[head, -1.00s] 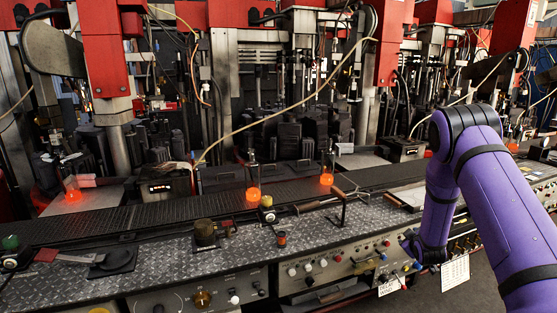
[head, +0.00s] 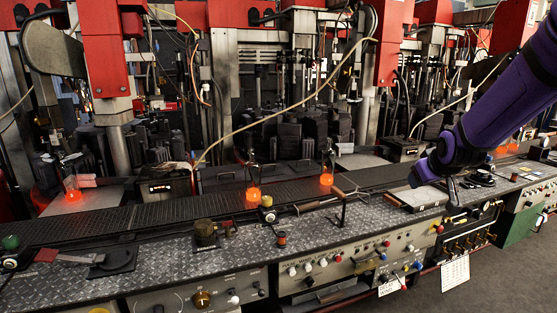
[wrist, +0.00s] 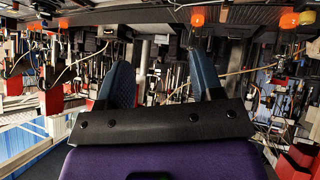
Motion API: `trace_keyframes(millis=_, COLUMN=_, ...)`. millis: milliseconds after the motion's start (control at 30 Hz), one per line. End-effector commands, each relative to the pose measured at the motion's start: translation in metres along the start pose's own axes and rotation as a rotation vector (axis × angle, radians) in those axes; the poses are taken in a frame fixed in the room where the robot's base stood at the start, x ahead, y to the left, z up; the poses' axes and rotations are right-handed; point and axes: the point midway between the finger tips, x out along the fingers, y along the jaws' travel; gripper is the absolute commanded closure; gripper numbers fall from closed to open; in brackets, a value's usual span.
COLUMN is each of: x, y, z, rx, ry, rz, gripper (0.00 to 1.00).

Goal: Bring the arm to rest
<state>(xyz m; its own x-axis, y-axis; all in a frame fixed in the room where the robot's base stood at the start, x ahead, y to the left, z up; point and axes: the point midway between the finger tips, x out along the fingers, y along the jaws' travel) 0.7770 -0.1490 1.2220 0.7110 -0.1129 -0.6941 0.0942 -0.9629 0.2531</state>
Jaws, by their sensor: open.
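My gripper (wrist: 164,72) shows in the wrist view with its two dark blue fingers spread apart and nothing between them. In the head view my purple arm comes in from the upper right, and its end, with my gripper (head: 434,182), is over the right part of the workbench (head: 190,262). The wrist picture looks upside down, with the bench and orange glows along its top edge. I cannot tell the exact height of my gripper above the bench.
A bent metal handle (head: 343,208) rises from the bench. Red-and-grey machines (head: 105,50) stand behind. Grey floor (head: 500,285) is open at lower right.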

Motion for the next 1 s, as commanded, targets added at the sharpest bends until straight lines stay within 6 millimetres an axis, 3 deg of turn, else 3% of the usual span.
trace_keyframes(millis=100, x=-0.046, y=-0.008, z=0.002, rx=0.034, ry=-0.025, rz=-0.025, gripper=0.4)
trace_keyframes(millis=267, x=-0.102, y=-0.02, z=0.014, rx=0.077, ry=-0.069, rz=-0.058, gripper=0.4)
trace_keyframes(millis=500, x=-0.18, y=-0.041, z=0.044, rx=0.133, ry=-0.14, rz=-0.102, gripper=0.4)
trace_keyframes(millis=800, x=-0.267, y=-0.066, z=0.101, rx=0.19, ry=-0.233, rz=-0.139, gripper=0.4)
trace_keyframes(millis=1000, x=-0.305, y=-0.08, z=0.139, rx=0.217, ry=-0.29, rz=-0.151, gripper=0.4)
